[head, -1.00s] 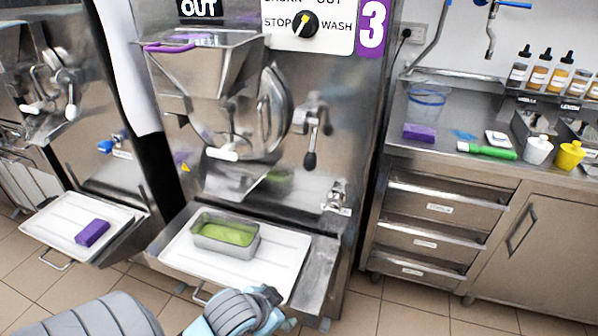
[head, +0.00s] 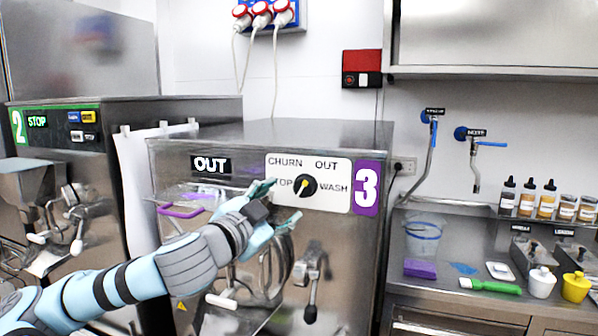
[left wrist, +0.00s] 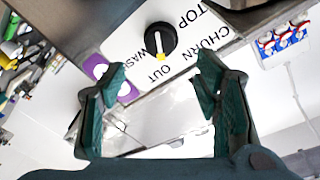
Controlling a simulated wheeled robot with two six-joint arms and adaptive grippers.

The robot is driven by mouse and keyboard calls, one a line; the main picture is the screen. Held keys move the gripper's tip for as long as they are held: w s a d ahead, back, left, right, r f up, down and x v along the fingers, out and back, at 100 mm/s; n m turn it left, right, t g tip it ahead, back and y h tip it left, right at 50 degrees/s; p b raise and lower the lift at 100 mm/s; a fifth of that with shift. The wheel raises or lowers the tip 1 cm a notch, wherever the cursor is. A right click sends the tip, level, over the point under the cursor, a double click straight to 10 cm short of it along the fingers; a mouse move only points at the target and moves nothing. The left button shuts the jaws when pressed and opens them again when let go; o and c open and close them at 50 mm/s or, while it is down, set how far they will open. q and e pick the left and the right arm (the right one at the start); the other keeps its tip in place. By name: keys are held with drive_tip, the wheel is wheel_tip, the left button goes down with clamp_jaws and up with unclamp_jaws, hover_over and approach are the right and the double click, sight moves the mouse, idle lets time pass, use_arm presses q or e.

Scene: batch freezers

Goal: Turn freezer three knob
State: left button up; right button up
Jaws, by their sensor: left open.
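The freezer three knob (head: 305,186) is black with a yellow pointer. It sits on a white panel (head: 338,197) marked CHURN, OUT, STOP and WASH, left of a purple 3 sign. In the left wrist view the knob (left wrist: 160,40) is beyond the fingertips, its pointer toward the OUT label. My left gripper (head: 283,204) is open and empty, just left of and below the knob in the head view. In the left wrist view its two green fingers (left wrist: 161,76) are spread apart, and the knob appears between them, not gripped. My right gripper is not in view.
Freezer two (head: 85,140) stands at left. My left arm crosses in front of the freezer three body (head: 180,152). A steel counter (head: 450,262) at right holds bottles, a green-handled brush (head: 490,286) and small pots. A levered spout hangs below the panel.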

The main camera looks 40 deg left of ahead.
sight(301, 188)
use_arm(q)
drive_tip(key=p+x, duration=0.2)
drive_tip(key=x, duration=0.1)
drive_tip(key=r+p+x, duration=0.1)
drive_tip(key=x, duration=0.1)
drive_tip(key=shift+s+p, duration=0.1)
drive_tip(key=shift+p, duration=0.2)
drive_tip(key=x, duration=0.2)
drive_tip(key=p+x, duration=0.1)
drive_tip(key=x, duration=0.1)
drive_tip(key=shift+f, duration=0.35)
drive_tip(key=shift+w+f, duration=0.1)
drive_tip(key=shift+w, duration=0.25)
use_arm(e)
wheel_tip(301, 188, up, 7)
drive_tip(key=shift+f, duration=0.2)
use_arm(q)
drive_tip(key=shift+s, duration=0.1)
drive_tip(key=shift+c, duration=0.3)
drive_tip(key=c, duration=1.1)
